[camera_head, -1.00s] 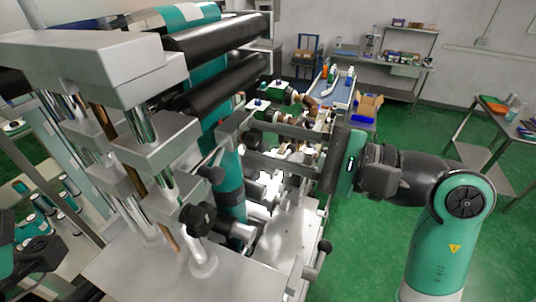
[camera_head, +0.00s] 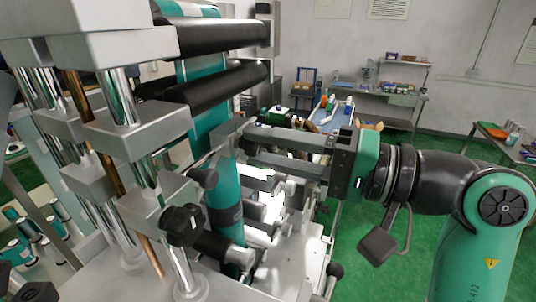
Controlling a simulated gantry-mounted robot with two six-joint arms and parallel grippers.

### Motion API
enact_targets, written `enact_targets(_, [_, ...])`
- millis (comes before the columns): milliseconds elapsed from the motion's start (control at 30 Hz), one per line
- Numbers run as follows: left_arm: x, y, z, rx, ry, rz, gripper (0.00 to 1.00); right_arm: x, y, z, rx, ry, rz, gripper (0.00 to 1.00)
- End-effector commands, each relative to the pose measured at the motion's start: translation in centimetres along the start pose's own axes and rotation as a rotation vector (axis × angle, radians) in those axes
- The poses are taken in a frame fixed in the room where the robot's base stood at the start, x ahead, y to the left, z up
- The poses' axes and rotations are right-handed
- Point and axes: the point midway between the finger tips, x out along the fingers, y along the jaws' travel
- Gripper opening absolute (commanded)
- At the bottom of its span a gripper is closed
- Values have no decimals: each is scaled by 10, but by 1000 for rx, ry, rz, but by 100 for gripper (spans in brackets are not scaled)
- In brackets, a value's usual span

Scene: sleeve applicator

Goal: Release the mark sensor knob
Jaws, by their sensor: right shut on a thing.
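My right gripper (camera_head: 247,147) reaches in from the right with its two long grey fingers pointing left into the machine. Its tips are closed at a small part beside the teal web (camera_head: 218,130); I take this to be the mark sensor knob, but the fingers hide it and its shape cannot be made out. A dark knob (camera_head: 204,178) and a larger black lobed knob (camera_head: 184,225) sit lower left of the fingertips, apart from them. My left gripper does not clearly show; only a dark shape is cut off at the lower left corner.
Black rollers (camera_head: 215,85) lie above the fingers. Metal blocks and posts (camera_head: 150,130) crowd the left. A silver machine plate (camera_head: 290,265) lies below. Green floor (camera_head: 395,235) is open to the right, with a shelf (camera_head: 395,95) and side table behind.

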Motion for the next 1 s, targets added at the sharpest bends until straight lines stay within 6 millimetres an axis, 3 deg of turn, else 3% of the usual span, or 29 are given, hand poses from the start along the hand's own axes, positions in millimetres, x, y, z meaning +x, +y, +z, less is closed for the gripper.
enact_targets(600, [-12, 0, 11, 0, 0, 0, 50, 0, 1, 0, -524, 0, -2, 0])
enact_targets(1000, [-14, 0, 13, 0, 0, 0, 50, 0, 1, -1, -660, 1, -2, 0])
